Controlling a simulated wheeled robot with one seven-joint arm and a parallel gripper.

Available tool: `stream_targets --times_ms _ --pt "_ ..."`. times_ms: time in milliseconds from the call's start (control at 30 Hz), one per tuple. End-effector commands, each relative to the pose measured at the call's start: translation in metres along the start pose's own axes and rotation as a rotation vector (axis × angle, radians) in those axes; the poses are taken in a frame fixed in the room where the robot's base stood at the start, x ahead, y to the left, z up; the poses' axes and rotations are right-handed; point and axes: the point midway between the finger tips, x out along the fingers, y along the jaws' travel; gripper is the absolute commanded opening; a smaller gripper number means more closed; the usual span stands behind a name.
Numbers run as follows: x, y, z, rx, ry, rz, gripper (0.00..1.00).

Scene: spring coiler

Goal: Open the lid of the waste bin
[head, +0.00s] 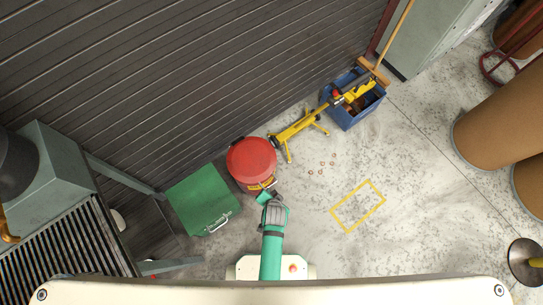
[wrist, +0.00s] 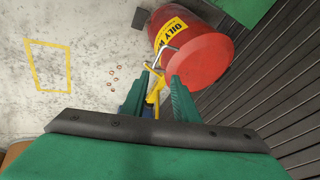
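The red waste bin (head: 251,160) stands on the floor by the dark ribbed wall, its round red lid lying shut on top. In the wrist view the bin (wrist: 205,60) shows a yellow label reading "OILY" and a thin grey handle (wrist: 162,52) at the lid's edge. My gripper (head: 264,197) is at the bin's front side, near the label. In the wrist view my gripper (wrist: 163,75) is open, its two green fingers apart. The handle reaches down near the gap between the fingertips; I cannot tell whether they touch it.
A green box with a handle (head: 203,198) stands close on the bin's left. A yellow stand (head: 296,127) and a blue crate (head: 352,112) with tools are up and right. Small rings (head: 322,170) lie on the floor. The floor around the yellow outline (head: 357,207) is clear.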

Motion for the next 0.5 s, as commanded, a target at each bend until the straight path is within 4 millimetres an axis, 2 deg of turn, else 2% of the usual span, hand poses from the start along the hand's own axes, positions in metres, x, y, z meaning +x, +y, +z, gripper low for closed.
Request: stream_targets --times_ms 33,100,200,500 --pt "0.014 -0.004 -0.009 0.035 -0.035 0.020 0.27" --pt "0.030 -0.007 -0.016 0.086 -0.093 0.056 0.27" --pt "0.045 -0.010 -0.025 0.151 -0.165 0.105 0.27" --pt "0.061 -0.016 -0.042 0.249 -0.276 0.191 0.27"
